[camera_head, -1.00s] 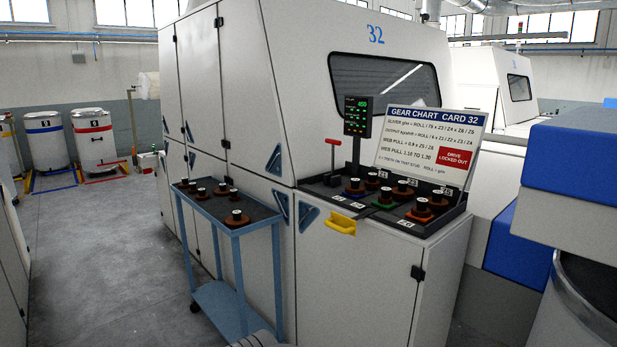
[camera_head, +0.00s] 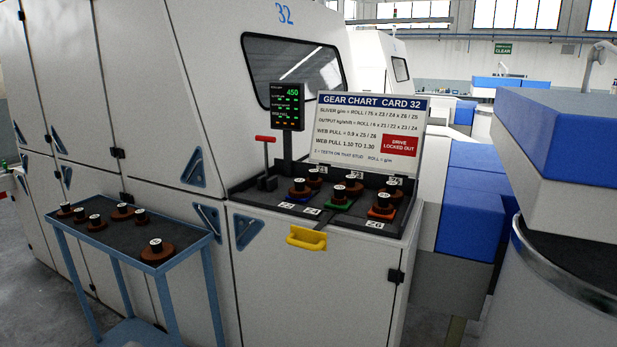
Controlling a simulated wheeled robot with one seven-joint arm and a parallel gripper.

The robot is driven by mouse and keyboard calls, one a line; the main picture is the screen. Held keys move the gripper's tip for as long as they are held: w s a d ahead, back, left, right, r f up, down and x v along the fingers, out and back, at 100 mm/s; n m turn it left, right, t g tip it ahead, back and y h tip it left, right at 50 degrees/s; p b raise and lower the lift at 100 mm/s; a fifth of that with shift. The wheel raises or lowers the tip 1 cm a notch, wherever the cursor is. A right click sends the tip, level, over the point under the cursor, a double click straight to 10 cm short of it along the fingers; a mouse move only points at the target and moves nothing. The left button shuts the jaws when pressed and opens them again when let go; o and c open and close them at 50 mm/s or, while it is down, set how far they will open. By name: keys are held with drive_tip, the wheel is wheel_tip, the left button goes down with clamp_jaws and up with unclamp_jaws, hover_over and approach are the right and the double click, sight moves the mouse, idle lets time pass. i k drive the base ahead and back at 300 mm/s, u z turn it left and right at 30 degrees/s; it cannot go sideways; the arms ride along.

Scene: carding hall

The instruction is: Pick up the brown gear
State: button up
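Several brown gears with black hubs and pale tops stand on a blue trolley (camera_head: 183,262). The largest brown gear (camera_head: 157,254) is alone near its right end; a smaller brown gear (camera_head: 122,212) and others are grouped at the left. More gears stand in the black tray (camera_head: 262,200) on the card machine, including a brown-looking gear (camera_head: 353,186) at the back, one over green (camera_head: 340,202) and one over red-orange (camera_head: 381,212). I cannot tell which brown gear is meant. My gripper is not in view.
A gear chart board (camera_head: 366,130) and a lit display (camera_head: 287,108) stand behind the tray. A red-topped lever (camera_head: 266,150) is left of it, and a yellow handle (camera_head: 306,238) juts out in front. A large drum (camera_head: 545,290) and blue block (camera_head: 575,155) fill the right.

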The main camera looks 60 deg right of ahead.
sight(314, 180)
drive_tip(key=z, duration=0.5)
drive_tip(key=i, duration=0.8)
drive_tip(key=z, duration=0.75)
